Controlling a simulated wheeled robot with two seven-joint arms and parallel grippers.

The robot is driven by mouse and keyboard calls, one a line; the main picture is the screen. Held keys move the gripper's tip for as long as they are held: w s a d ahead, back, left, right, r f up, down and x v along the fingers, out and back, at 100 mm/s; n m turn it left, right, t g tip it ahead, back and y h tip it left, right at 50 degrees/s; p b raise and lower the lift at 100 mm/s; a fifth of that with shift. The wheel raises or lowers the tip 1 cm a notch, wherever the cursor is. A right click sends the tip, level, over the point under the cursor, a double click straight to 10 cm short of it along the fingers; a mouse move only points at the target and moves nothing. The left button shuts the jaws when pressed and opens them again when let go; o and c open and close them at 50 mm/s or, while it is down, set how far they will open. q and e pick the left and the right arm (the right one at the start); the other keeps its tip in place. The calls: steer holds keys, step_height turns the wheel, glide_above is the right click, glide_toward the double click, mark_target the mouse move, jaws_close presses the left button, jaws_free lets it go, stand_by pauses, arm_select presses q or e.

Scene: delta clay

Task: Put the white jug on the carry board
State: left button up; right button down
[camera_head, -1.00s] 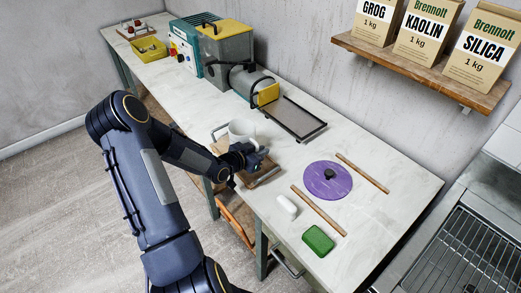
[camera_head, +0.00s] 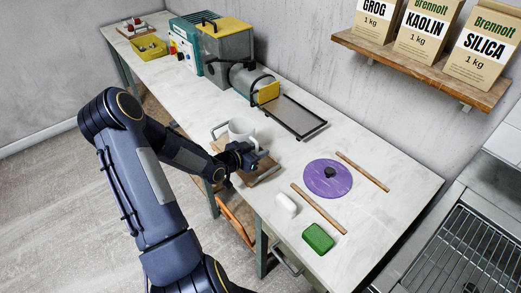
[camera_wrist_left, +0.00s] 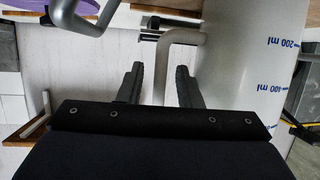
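The white jug (camera_head: 243,129) stands upright at the wooden carry board (camera_head: 265,178), close to the board's far side. My arm and gripper partly cover the board, and I cannot tell whether the jug's base rests on it. The jug also shows in the left wrist view (camera_wrist_left: 245,60), with blue volume marks and its handle (camera_wrist_left: 160,72) toward me. My left gripper (camera_head: 262,158) is low beside the jug. In the wrist view its two fingers (camera_wrist_left: 159,86) are apart, one on each side of the handle, with gaps. My right gripper is out of view.
A purple disc (camera_head: 328,179), wooden sticks (camera_head: 318,209), a white block (camera_head: 286,204) and a green block (camera_head: 318,238) lie to the right. A slab machine with a grey tray (camera_head: 290,114) stands behind.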

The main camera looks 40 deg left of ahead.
arm_select(q)
steer(key=v, duration=1)
steer(key=s+d+r+n+g+y, duration=0.2)
steer(key=s+d+r+g+y, duration=0.25)
steer(key=r, duration=0.45)
steer(key=s+d+r+g+h, duration=0.1)
steer(key=s+d+h, duration=0.2)
steer(key=s+d, duration=0.4)
steer(key=s+d+r+n+g+h, duration=0.1)
steer(key=s+d+r+g+h, duration=0.1)
steer(key=s+d, duration=0.5)
steer(key=shift+s+d+r+h, duration=0.35)
steer(key=shift+d+h, duration=0.3)
steer(key=shift+d, duration=0.35)
